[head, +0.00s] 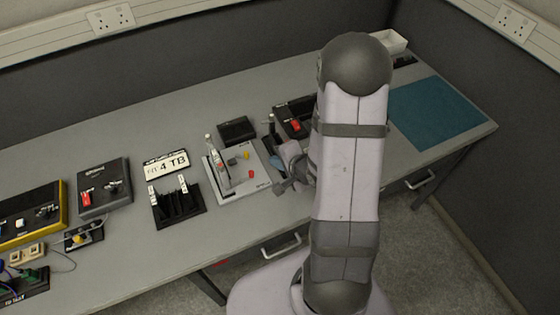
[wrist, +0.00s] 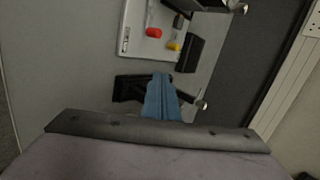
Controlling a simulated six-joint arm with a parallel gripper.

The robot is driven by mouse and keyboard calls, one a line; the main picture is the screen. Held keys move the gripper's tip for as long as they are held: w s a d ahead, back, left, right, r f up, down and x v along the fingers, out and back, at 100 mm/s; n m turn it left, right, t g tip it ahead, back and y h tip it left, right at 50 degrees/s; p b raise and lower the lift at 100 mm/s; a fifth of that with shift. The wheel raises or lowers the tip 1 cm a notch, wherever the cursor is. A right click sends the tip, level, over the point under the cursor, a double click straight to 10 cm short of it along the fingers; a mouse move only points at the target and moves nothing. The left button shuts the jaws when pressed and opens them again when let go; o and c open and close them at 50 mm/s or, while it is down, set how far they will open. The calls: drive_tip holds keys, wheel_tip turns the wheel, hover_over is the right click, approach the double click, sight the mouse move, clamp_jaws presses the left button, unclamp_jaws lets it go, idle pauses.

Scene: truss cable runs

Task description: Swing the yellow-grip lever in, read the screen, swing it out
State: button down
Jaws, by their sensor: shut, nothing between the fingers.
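A white plate (head: 222,190) lies on the bench and carries a red grip (head: 251,174), a yellow grip (head: 245,156) and an upright grey post. In the wrist view the red grip (wrist: 153,33) and yellow grip (wrist: 174,46) stick out side by side on the plate. My gripper (head: 276,163) is just right of the plate; its blue fingers (wrist: 161,98) are shut and empty, over a black stand (wrist: 128,88). They are apart from the yellow grip. A white panel (head: 166,165) reads "4 TB", with smaller marks before it; I cannot tell if it is the screen.
A black box (head: 237,130) stands behind the plate. A black slotted holder (head: 178,207) and a grey box (head: 103,188) with a red switch are to the left. A dark unit (head: 294,122) with a red switch is behind my gripper. The blue mat (head: 436,112) is clear.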

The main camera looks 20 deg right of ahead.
drive_tip(key=shift+p+v, duration=0.45)
drive_tip(key=shift+v, duration=0.65)
drive_tip(key=shift+d, duration=0.15)
drive_tip(key=s+a+f+g+y+p, duration=0.1)
drive_tip(key=s+a+f+g+p, duration=0.1)
drive_tip(key=s+a+p, duration=0.4)
drive_tip(key=w, duration=0.1)
drive_tip(key=w+d+r+t, duration=0.1)
drive_tip(key=w, duration=0.1)
drive_tip(key=w+d+r+t+h, duration=0.1)
drive_tip(key=shift+w+d, duration=0.15)
drive_tip(key=shift+d, duration=0.05)
drive_tip(key=shift+w+f, duration=0.1)
drive_tip(key=shift+f, duration=0.1)
